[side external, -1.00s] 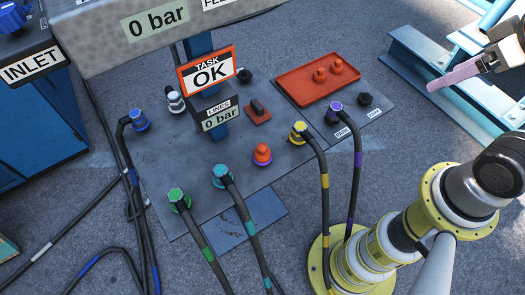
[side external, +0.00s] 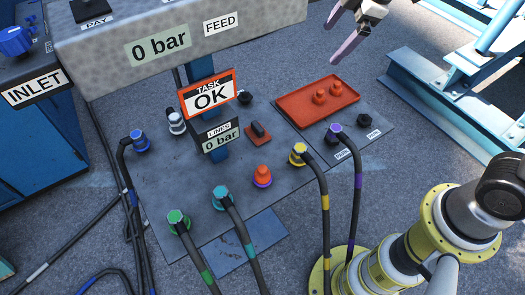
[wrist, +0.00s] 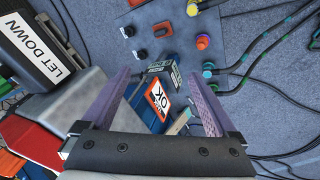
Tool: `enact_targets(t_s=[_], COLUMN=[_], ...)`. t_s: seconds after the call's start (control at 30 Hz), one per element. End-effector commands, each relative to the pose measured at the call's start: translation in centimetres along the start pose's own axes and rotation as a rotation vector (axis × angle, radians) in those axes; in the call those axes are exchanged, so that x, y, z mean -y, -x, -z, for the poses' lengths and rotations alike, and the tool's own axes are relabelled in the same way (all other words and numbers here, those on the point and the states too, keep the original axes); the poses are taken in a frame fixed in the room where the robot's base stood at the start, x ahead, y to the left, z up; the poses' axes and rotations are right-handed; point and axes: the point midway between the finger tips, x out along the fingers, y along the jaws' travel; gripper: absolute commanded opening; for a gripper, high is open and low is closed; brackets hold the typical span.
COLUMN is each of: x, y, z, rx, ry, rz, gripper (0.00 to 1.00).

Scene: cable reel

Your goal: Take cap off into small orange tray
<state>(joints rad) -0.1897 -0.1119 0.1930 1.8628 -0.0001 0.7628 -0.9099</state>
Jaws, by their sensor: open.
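An orange cap (side external: 262,172) sits on a port with a purple ring in the middle of the grey plate; it also shows in the wrist view (wrist: 202,41). The small orange tray (side external: 299,111) lies behind and right of it and holds two orange caps (side external: 320,97). My gripper (side external: 331,44) is open and empty, high above the plate and beyond the tray in the side view. In the wrist view its purple fingers (wrist: 158,77) are spread wide, with the TASK OK sign between them and the cap up and to the right.
Yellow (side external: 299,153), cyan (side external: 221,196) and green (side external: 178,221) hose plugs stand around the capped port. A purple plug (side external: 336,131) is by the tray. The TASK OK sign (side external: 209,94) and overhead gauge beam (side external: 180,40) rise at the back left.

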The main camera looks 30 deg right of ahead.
Motion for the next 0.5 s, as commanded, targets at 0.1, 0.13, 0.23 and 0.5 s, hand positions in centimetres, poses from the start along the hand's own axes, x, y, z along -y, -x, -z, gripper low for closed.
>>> enact_targets(t_s=[0.1, 0.13, 0.23, 0.5], x=[0.0, 0.2, 1.5, 8.3], y=[-5.8, -7.2, -12.1, -23.8], z=[3.3, 3.9, 6.0, 8.0], rx=[0.025, 0.031, 0.052, 0.135], ry=[0.142, 0.173, 0.270, 0.416], rz=[0.074, 0.093, 0.156, 0.326], gripper=[0.93, 0.93, 0.93, 0.93])
